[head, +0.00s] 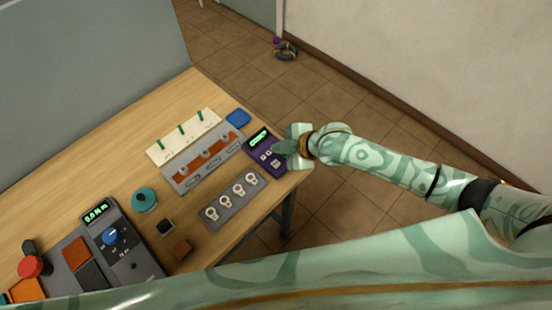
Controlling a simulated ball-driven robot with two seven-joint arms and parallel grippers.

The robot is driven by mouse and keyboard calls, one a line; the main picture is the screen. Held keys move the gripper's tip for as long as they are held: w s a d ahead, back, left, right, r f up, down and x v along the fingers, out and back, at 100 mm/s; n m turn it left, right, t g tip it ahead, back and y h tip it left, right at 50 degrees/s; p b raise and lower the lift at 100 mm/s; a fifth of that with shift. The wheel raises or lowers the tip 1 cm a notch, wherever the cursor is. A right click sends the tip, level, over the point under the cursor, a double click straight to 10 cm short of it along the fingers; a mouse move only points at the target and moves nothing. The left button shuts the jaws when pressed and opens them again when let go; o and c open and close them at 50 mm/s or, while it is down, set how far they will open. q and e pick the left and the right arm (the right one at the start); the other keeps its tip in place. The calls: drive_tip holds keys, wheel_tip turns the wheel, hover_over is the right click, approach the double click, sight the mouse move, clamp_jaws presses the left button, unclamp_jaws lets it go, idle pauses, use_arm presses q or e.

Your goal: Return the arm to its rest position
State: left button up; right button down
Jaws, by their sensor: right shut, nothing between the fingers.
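My right arm comes in from the right, pale green with darker green patterns. My right gripper (284,147) is shut and empty. It is at the right end of the wooden table (70,170), at the right edge of a purple device (263,158) with a green lit display. Its fingertips overlap the device's edge in the picture; I cannot tell whether they touch it. My left gripper is not in view.
A grey panel with several white ring-shaped pieces (232,203) lies near the table's front edge. Behind it are a grey rail block (180,178) and a cream board (163,149). A meter (127,262) stands at left.

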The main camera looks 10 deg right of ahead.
drive_tip(key=shift+f, duration=0.1)
idle(0.7)
drive_tip(key=w+d+m, duration=0.1)
drive_tip(key=w+d, duration=0.1)
drive_tip(key=w+d+f+m+t+h, duration=0.1)
drive_tip(key=w+d+m, duration=0.1)
drive_tip(key=shift+f+t, duration=0.1)
drive_tip(key=shift+t, duration=0.2)
drive_tip(key=d+f+m+h+b, duration=0.3)
drive_tip(key=d+f+m, duration=0.2)
drive_tip(key=d+f, duration=0.5)
drive_tip(key=s+d+f+m+h+b, duration=0.25)
drive_tip(key=s+f, duration=0.65)
drive_tip(key=f, duration=0.5)
drive_tip(key=s+d+f+m+g+b, duration=0.1)
drive_tip(key=s+f+g, duration=0.1)
drive_tip(key=s+f, duration=0.6)
drive_tip(key=s+d+f+m+g+b, duration=0.15)
drive_tip(key=s+f, duration=0.25)
drive_tip(key=s, duration=0.7)
drive_tip(key=s+a+f+g, duration=0.2)
drive_tip(key=s, duration=0.7)
drive_tip(key=s+a+f+m+g+b, duration=0.1)
drive_tip(key=s+a+f+g, duration=0.1)
drive_tip(key=s, duration=0.7)
drive_tip(key=shift+s+f, duration=0.25)
drive_tip(key=shift+f, duration=0.2)
